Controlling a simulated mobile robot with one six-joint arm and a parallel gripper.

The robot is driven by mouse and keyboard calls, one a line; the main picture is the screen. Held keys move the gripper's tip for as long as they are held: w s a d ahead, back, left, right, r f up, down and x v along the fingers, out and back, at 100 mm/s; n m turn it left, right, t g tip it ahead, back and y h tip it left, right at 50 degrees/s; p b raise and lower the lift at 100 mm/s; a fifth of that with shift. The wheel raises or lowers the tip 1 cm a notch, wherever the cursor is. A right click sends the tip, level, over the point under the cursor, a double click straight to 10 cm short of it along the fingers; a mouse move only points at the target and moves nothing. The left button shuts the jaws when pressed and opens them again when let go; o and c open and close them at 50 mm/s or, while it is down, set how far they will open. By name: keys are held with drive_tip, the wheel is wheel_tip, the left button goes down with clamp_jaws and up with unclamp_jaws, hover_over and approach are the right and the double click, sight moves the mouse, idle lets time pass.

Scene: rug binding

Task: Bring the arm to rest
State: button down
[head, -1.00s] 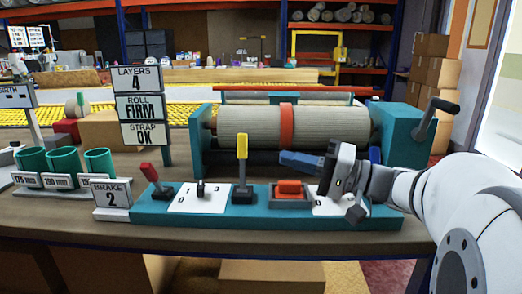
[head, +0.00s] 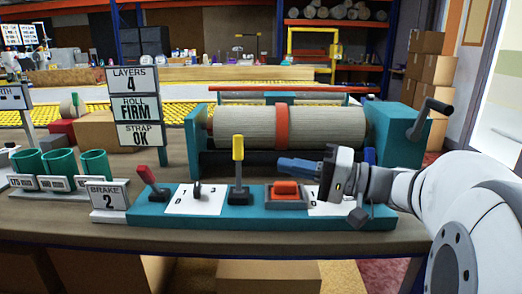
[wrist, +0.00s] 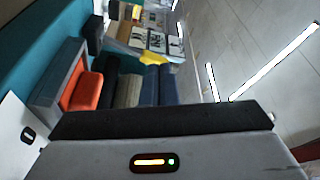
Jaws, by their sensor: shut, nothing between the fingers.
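My gripper (head: 283,165) is in the head view, above the right part of the teal control panel (head: 150,215). Its blue fingers point left and are shut with nothing between them. They are above and apart from the orange rocker switch (head: 286,188), which also shows in the wrist view (wrist: 87,91). My white arm comes in from the right edge. In the wrist view the blue fingers (wrist: 160,85) lie side by side. The rolled rug (head: 245,128) with an orange strap (head: 281,126) lies in the teal winding machine (head: 400,135) behind my gripper.
The panel has a red lever (head: 145,174) and a yellow lever (head: 238,160). Signs at left read LAYERS 4, ROLL FIRM, STRAP OK (head: 133,108) and BRAKE 2 (head: 108,196). Green cups (head: 58,162) stand at far left. A crank handle (head: 435,107) is near my arm.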

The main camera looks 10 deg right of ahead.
drive_tip(key=s+a+r+g+h+p, duration=0.1)
drive_tip(key=s+a+g+h+p, duration=0.65)
drive_tip(key=p, duration=0.75)
drive_tip(key=s+d+r+n+t+h+p, duration=0.1)
drive_tip(key=s+d+r+h+p, duration=0.5)
drive_tip(key=p, duration=0.9)
drive_tip(key=d+r+t+h, duration=0.1)
drive_tip(key=d+h, duration=0.2)
drive_tip(key=shift+s+d+r, duration=0.2)
drive_tip(key=shift+d+r, duration=0.05)
idle(0.9)
